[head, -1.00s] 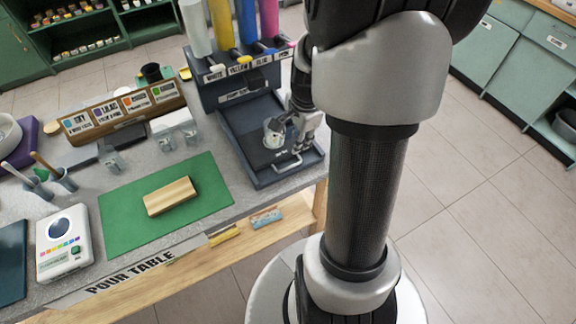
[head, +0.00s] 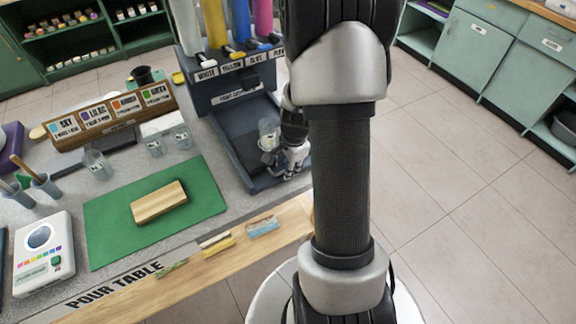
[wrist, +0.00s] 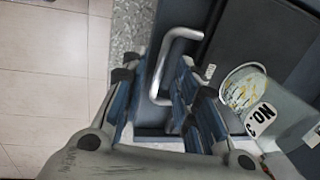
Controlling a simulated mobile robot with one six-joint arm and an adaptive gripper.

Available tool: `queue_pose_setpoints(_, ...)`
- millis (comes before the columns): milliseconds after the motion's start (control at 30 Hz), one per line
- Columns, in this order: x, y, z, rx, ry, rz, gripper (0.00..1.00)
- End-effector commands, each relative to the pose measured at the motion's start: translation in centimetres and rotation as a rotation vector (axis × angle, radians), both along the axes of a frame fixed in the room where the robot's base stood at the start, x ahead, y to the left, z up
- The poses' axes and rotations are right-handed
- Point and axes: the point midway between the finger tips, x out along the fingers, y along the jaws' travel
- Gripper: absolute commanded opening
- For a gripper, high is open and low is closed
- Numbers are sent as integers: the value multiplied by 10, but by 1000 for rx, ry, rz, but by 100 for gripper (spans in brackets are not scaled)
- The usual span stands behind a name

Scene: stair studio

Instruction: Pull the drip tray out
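The drip tray (head: 232,143) is a dark blue-grey tray at the foot of the paint dispenser, at the right end of the table. A clear cup (head: 268,131) stands on it; the wrist view shows the cup (wrist: 245,88) with paint stains and a "NO. 3" label. My gripper (head: 284,162) is low at the tray's front end, beside the cup. In the wrist view, the tray's pale bar handle (wrist: 160,70) runs between the fingers of my gripper (wrist: 150,92), which are apart. Contact with the handle cannot be told. In the head view my gripper mostly hides the handle.
The paint dispenser (head: 228,88) with several colour tubes stands behind the tray. Left of it are a green mat (head: 105,215) with a wooden block (head: 158,202), clear cups (head: 97,165) and a card rack (head: 110,118). The floor (head: 450,210) to the right is clear.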

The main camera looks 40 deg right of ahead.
Motion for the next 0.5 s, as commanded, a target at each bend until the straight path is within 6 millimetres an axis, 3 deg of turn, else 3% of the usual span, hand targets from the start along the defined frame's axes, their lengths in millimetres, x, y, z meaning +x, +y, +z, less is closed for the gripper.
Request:
queue_pose_setpoints(133,0,0,1,0,0,0,28)
queue_pose_setpoints(500,0,0,1,0,0,0,4)
